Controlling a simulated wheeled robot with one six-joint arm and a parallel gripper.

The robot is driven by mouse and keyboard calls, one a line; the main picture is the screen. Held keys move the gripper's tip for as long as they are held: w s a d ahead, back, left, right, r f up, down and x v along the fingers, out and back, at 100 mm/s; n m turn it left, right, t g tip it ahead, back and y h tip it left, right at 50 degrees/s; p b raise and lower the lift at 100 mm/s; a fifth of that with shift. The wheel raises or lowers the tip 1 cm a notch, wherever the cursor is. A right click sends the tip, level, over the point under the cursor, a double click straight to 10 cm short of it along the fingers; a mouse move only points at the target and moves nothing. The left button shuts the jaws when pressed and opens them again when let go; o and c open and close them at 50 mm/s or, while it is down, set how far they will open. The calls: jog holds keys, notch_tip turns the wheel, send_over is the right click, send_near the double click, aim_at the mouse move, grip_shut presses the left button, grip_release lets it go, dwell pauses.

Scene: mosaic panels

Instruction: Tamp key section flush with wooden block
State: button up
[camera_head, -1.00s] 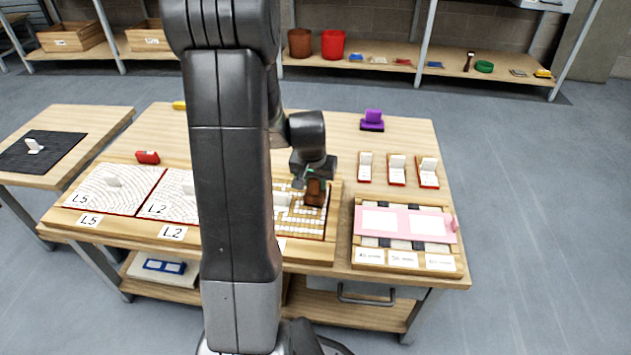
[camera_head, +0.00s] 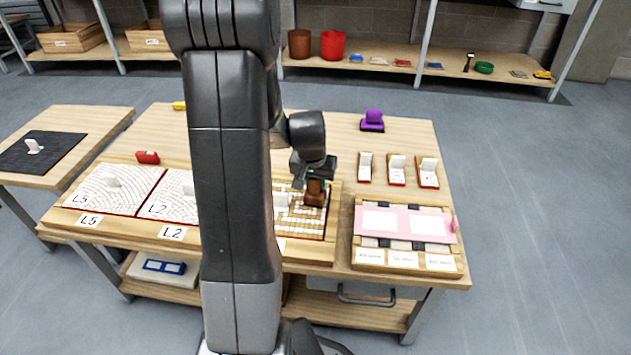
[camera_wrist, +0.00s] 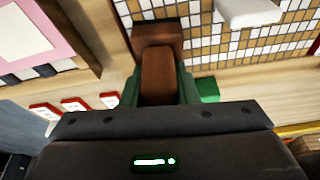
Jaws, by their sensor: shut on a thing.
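A brown wooden block (camera_head: 315,197) stands at the right side of the tan and white mosaic panel (camera_head: 300,224). My gripper (camera_head: 316,180) is shut on the block's upper part from above. In the wrist view the green fingers (camera_wrist: 160,88) lie on both sides of the block's brown handle (camera_wrist: 158,72), and its wider base (camera_wrist: 157,37) is over the mosaic tiles (camera_wrist: 228,48). I cannot tell whether the base touches the tiles. A white knob (camera_head: 281,200) stands on the panel just left of the block. My arm hides the panel's left part.
Panels labelled L5 (camera_head: 105,201) and L2 (camera_head: 160,209) lie to the left. A wooden tray with a pink sheet (camera_head: 407,208) is at the right. Three small red-edged pieces (camera_head: 397,172) and a purple block (camera_head: 373,119) stand behind it.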

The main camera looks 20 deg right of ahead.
jog(key=shift+f, duration=0.1)
jog(key=shift+r+p, duration=2.65)
jog(key=shift+r, duration=0.9)
